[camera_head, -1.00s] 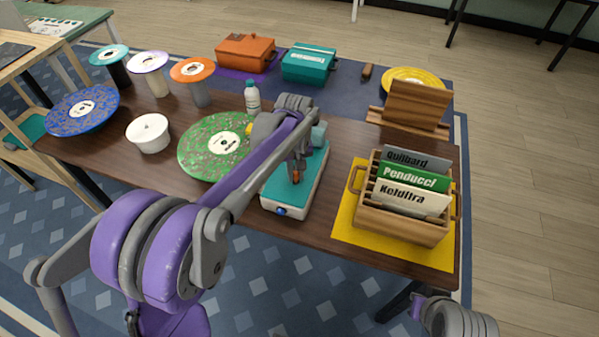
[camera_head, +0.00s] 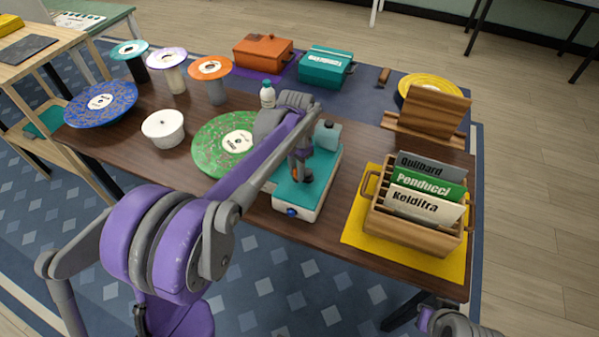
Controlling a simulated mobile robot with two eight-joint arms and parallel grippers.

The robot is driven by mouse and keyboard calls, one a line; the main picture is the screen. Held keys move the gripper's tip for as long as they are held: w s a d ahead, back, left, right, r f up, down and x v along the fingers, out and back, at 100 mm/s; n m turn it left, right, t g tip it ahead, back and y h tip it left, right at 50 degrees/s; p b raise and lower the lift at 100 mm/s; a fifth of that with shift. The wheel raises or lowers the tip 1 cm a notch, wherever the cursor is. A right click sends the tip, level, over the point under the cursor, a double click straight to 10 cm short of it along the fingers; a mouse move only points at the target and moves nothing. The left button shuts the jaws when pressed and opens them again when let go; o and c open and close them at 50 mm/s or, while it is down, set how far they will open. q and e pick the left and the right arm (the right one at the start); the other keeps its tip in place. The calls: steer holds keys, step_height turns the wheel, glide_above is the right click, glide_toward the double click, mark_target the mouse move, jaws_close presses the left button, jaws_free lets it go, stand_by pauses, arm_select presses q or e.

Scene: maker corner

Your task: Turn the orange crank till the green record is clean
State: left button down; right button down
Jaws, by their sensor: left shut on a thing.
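The green record (camera_head: 213,146) lies at the middle of the table, speckled over its surface, with a white label; my left arm covers its right part. A teal and white machine (camera_head: 318,185) with a blue knob stands just right of it. My left gripper (camera_head: 297,180) points down over this machine and is shut on the orange crank (camera_head: 295,173), of which only a small bit shows between the fingers. My right gripper is outside the picture; only part of my right arm shows at the bottom right.
A wooden crate (camera_head: 408,233) with sleeves stands on a yellow mat (camera_head: 361,239) at right. A white bottle (camera_head: 267,95), white tub (camera_head: 163,130), blue record (camera_head: 101,104) and several disc-topped stands are left and behind. Orange (camera_head: 262,53) and teal (camera_head: 325,67) boxes stand at the back.

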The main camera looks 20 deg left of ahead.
arm_select(q)
steer(key=m, duration=0.2)
steer(key=w+a+m, duration=0.1)
steer(key=m, duration=0.2)
steer(key=shift+w+a+m, duration=0.15)
steer(key=shift+w+m, duration=0.05)
steer(key=shift+m, duration=0.1)
stand_by(0.5)
steer(key=c, duration=0.8)
jaws_free()
steer(key=shift+o, duration=0.2)
steer(key=shift+r, duration=0.15)
step_height(320, 180, up, 11)
steer(key=shift+f+p, duration=0.2)
steer(key=shift+p, duration=0.2)
